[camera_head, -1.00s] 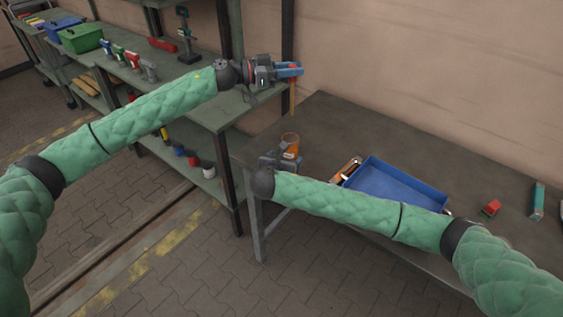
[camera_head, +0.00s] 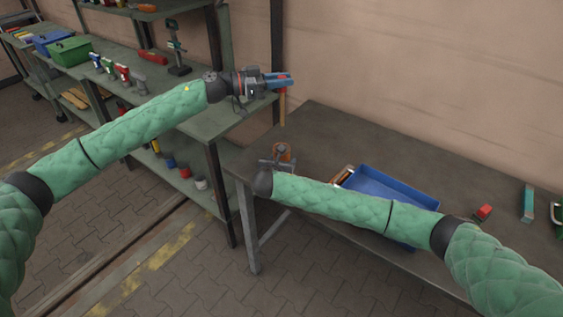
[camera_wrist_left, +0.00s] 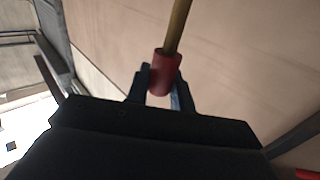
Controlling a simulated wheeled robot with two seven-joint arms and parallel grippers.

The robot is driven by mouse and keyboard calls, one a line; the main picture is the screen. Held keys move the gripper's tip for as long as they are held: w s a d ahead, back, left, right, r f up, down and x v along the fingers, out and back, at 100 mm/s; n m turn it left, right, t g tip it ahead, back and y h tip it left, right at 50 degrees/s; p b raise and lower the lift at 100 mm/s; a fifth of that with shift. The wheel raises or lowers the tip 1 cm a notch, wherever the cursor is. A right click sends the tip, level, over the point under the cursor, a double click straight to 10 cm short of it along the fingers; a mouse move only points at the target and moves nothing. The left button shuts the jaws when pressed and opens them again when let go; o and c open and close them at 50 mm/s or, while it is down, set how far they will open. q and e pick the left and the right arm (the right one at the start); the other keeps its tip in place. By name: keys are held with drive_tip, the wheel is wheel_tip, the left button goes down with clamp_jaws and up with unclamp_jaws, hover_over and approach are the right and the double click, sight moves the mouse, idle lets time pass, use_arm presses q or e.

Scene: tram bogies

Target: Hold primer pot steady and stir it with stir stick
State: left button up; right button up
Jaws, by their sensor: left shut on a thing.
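The stir stick (camera_head: 282,108) is a thin tan stick with a red grip. My left gripper (camera_head: 284,80) is shut on the red grip, and the stick hangs down almost upright above the pot, its lower end apart from the rim. The left wrist view shows the red grip (camera_wrist_left: 163,72) between the fingers. The primer pot (camera_head: 282,151) is a small orange-brown pot near the left end of the table. My right gripper (camera_head: 279,162) is at the pot's near side, its fingers beside it. The fingers are too small and partly hidden to show whether they grip it.
A blue tray (camera_head: 431,206) lies on the table (camera_head: 400,150) behind my right forearm. A shelf unit (camera_head: 216,124) with tools and bins stands left. The table behind the pot is clear.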

drive_tip(key=c, duration=0.8)
use_arm(q)
wheel_tip(320, 180, down, 17)
idle(1.4)
drive_tip(key=shift+f, duration=0.1)
